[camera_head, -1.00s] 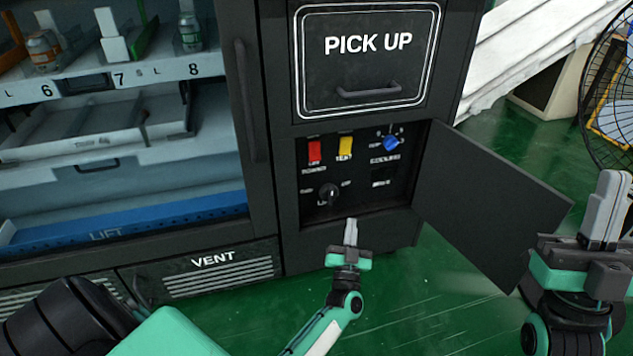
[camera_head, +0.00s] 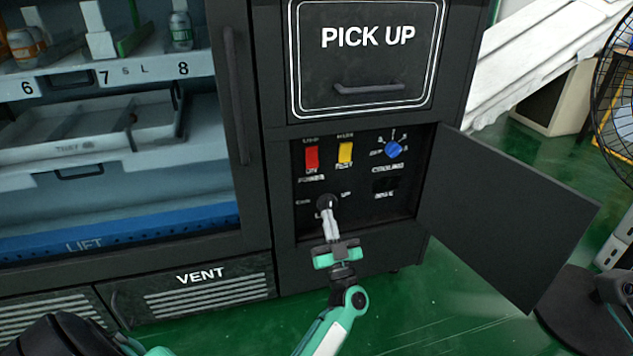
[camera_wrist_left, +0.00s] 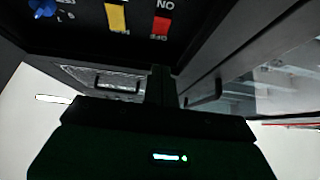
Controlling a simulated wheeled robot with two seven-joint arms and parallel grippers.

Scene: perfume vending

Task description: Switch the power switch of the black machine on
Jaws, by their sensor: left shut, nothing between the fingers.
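The red power switch (camera_head: 311,159), labelled ON and POWER, is in the open control compartment of the black machine (camera_head: 285,240). It also shows in the left wrist view (camera_wrist_left: 161,26), with ON and OFF lettering by it. My left gripper (camera_head: 329,213) is shut and empty. Its fingertips are in front of the black knob (camera_head: 326,200), below the red switch; I cannot tell whether they touch the knob. In the left wrist view the dark fingers (camera_wrist_left: 161,85) point towards the panel. My right gripper is not in view.
A yellow test switch (camera_head: 345,153) and a blue cooling knob (camera_head: 393,149) sit right of the red switch. The open compartment door (camera_head: 500,215) stands out to the right. The PICK UP drawer (camera_head: 365,60) is above. A fan (camera_head: 620,100) stands at the right.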

